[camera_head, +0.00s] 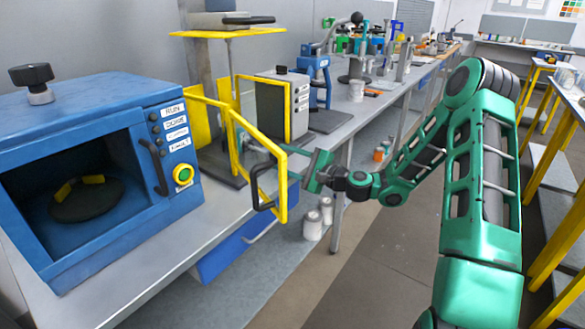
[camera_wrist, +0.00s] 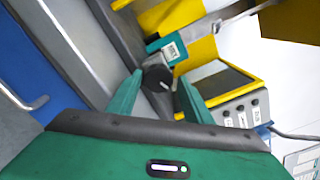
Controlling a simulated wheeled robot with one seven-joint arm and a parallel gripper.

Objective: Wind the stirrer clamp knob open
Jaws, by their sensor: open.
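In the wrist view a round black knob (camera_wrist: 158,78) with a white mark shows between the tips of my gripper's two green fingers (camera_wrist: 162,86). The fingers stand apart on either side of it, and I cannot tell whether either touches it. In the head view my gripper (camera_head: 264,160) is open and reaches left at the yellow-framed guard (camera_head: 283,188) of the stirrer stand. The knob cannot be made out in the head view.
A blue cabinet (camera_head: 104,105) with an open chamber stands at the left, with a black-topped knob (camera_head: 32,78) on it. A grey box with dials (camera_head: 285,100) stands behind the guard. More equipment lines the bench to the back. The aisle floor at the right is clear.

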